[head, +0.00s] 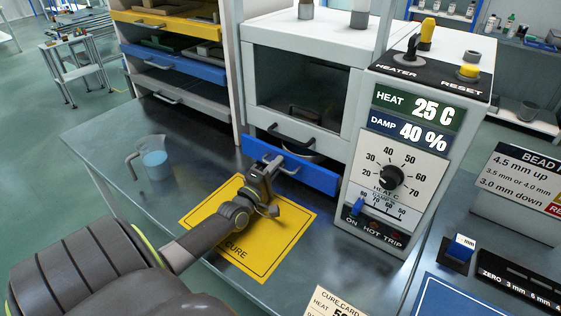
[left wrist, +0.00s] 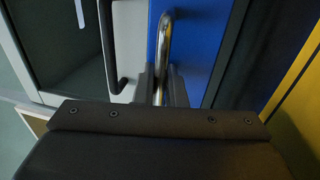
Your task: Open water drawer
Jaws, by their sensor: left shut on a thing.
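The blue water drawer (head: 309,173) sits at the bottom of the white heater cabinet, low over the bench. In the left wrist view the fingers (left wrist: 163,85) close around the shiny handle bar (left wrist: 164,40) against the blue front (left wrist: 196,45). My right gripper is in neither view.
A yellow CURE mat (head: 285,245) lies under my left arm. The cabinet door's black handle (head: 292,134) is just above the drawer. A control panel (head: 397,170) stands to the right.

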